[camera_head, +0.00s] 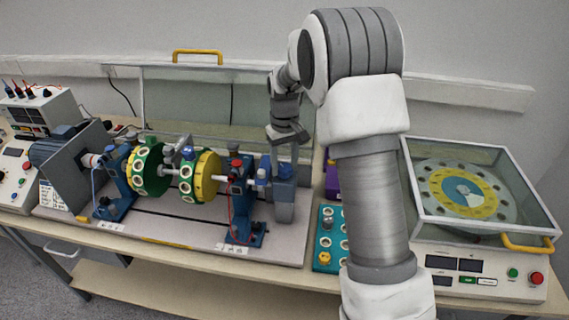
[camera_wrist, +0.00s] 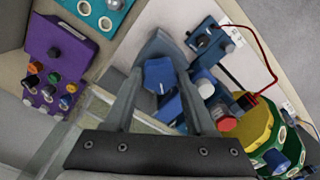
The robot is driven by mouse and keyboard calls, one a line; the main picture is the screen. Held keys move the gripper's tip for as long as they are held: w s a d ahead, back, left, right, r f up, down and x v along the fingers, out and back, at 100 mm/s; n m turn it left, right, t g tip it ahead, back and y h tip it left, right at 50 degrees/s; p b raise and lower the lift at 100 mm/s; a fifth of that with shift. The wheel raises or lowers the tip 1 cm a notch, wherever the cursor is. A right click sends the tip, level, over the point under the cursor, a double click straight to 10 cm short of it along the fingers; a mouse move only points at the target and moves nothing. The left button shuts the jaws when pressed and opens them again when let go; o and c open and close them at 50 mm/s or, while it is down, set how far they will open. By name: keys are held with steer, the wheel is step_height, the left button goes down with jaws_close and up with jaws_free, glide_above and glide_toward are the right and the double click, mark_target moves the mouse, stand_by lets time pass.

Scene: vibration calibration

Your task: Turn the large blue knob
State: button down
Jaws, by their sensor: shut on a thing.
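The large blue knob (camera_wrist: 160,76) sits on top of a grey-blue block (camera_head: 285,198) at the right end of the shaft rig. My gripper (camera_wrist: 158,82) reaches down over it, with one finger on each side of the knob, and is shut on it. In the head view my gripper (camera_head: 287,152) stands above the block, and the knob is mostly hidden by the fingers. Whether the knob has turned cannot be told.
Green (camera_head: 150,168) and yellow (camera_head: 199,176) discs sit on the shaft to the left, beside a blue bearing stand (camera_head: 240,197). A teal tray (camera_head: 326,246) and a purple box (camera_wrist: 60,62) lie close on the other side. A glass-covered turntable (camera_head: 470,190) stands at the right.

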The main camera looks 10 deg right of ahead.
mark_target(285, 168)
steer(key=shift+m, duration=2)
steer(key=shift+c, duration=1.1)
jaws_free()
step_height(285, 168, up, 18)
steer(key=shift+f+p, duration=0.25)
steer(key=shift+p, duration=0.05)
